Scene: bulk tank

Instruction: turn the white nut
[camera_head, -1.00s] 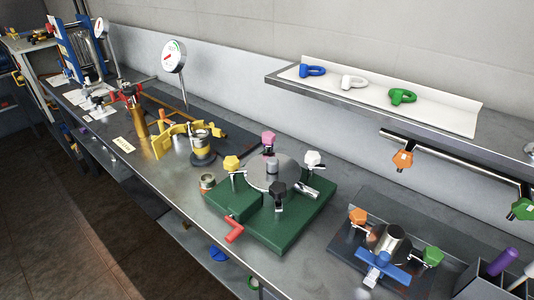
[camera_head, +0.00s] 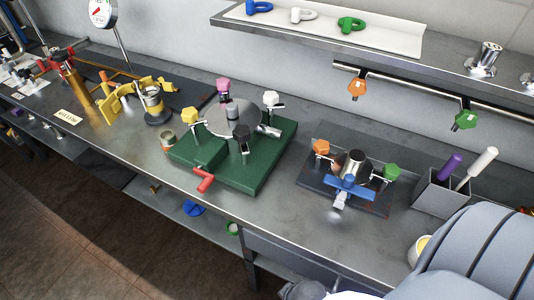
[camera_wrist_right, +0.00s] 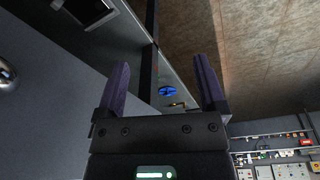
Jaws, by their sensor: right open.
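The white nut (camera_head: 271,98) is a knob-shaped nut on a short post at the back right of a green fixture (camera_head: 262,172) on the bench. My left gripper is not in view.
A red handle (camera_head: 205,183) sticks out at the fixture's front. To its right stand a smaller fixture with a blue bar (camera_head: 352,187) and a grey holder (camera_head: 440,195) with purple and white handles. A shelf (camera_head: 330,38) overhangs the back. Bare bench lies between the fixtures.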

